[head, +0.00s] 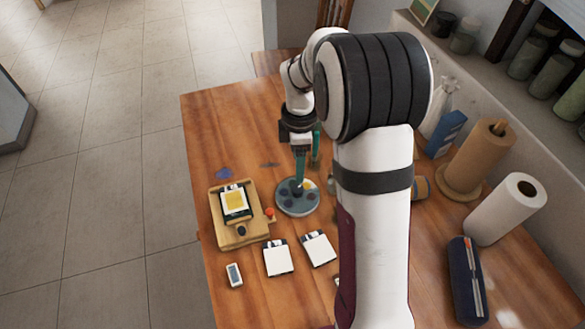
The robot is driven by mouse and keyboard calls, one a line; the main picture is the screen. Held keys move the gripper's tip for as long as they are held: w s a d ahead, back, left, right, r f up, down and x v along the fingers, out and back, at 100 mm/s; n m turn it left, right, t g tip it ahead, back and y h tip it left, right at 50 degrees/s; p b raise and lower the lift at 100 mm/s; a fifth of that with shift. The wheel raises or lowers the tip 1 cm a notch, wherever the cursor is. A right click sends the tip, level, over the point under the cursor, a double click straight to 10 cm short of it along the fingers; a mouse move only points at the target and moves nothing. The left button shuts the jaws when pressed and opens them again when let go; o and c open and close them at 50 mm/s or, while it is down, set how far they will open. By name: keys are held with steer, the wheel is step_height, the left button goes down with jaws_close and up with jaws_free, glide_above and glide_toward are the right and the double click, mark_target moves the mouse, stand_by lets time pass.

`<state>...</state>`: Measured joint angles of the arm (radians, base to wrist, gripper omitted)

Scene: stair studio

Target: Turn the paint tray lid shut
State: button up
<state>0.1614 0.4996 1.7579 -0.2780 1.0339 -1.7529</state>
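The paint tray (297,209) is a round grey-blue dish lying on the wooden table. Contact cannot be told from this view. The spacing of the fingers is too small to judge, and part of the tray is hidden behind the finger.
White cards (278,259) lie in front. Paper rolls (508,208), a blue box (446,133) and a dark blue case (467,280) stand right of my arm. The table's far left is clear.

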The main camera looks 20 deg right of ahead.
mark_target(298, 188)
step_height(298, 188, down, 10)
steer(key=shift+r, duration=0.15)
jaws_close()
stand_by(0.3)
